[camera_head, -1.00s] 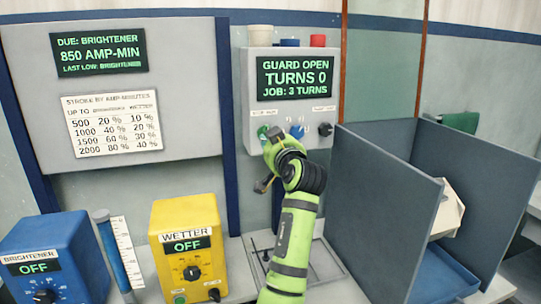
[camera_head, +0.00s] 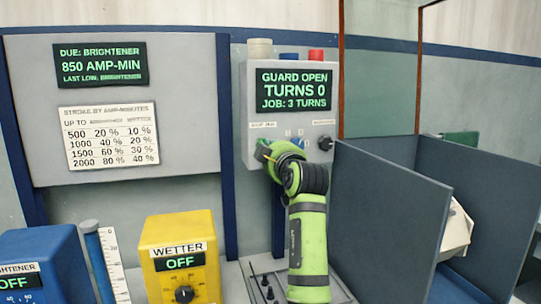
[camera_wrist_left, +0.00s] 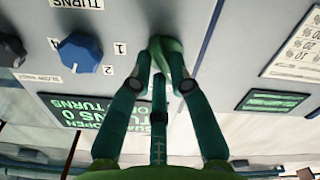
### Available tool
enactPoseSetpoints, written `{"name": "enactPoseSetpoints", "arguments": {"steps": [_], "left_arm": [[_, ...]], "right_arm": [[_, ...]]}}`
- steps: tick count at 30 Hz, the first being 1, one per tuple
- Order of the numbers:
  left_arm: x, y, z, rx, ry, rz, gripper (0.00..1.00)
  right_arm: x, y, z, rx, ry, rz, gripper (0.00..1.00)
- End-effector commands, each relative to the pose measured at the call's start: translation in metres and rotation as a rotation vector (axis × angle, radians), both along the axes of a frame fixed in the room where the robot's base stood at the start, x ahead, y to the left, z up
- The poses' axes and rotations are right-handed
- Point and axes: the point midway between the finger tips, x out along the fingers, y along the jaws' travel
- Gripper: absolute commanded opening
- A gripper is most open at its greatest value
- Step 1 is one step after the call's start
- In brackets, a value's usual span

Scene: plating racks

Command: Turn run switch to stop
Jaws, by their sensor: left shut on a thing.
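The control box (camera_head: 250,105) hangs on the wall. Its screen (camera_head: 294,92) reads GUARD OPEN, TURNS 0, JOB: 3 TURNS. A green knob (camera_wrist_left: 170,48) sits at the left of its knob row, under a small label (camera_head: 262,125) too blurred to read surely. My left gripper (camera_head: 266,149) is at this knob. In the left wrist view, which is upside down, the fingers (camera_wrist_left: 163,82) are shut around the green knob. In the head view my gripper largely hides the knob, and its pointer direction is unclear. My right gripper is not in view.
A blue knob (camera_wrist_left: 80,52) marked 1 and 2 is close beside the green one; a black knob (camera_head: 325,143) is farther right. Grey partitions (camera_head: 390,215) stand right of my arm. A yellow WETTER box (camera_head: 160,232) and a blue box (camera_head: 40,250) stand at lower left.

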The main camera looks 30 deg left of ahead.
Motion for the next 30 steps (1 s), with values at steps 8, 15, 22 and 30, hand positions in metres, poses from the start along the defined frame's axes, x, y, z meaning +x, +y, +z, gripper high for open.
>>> {"name": "enactPoseSetpoints", "arguments": {"steps": [8, 15, 22, 30], "left_arm": [[-0.0002, 0.0002, 0.0019, -0.018, -0.027, 0.000, 0.00], [-0.0004, 0.0002, 0.0022, -0.019, -0.027, 0.000, 0.00], [-0.0003, 0.0001, 0.0017, -0.018, -0.025, 0.000, 0.44], [-0.0002, 0.0002, 0.0040, -0.018, -0.024, 0.000, 0.44]], "right_arm": [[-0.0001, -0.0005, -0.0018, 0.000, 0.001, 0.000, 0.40], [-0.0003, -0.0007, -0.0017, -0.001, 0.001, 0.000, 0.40], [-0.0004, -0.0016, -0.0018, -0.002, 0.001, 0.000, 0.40], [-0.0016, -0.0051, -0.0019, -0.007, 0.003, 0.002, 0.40]]}}
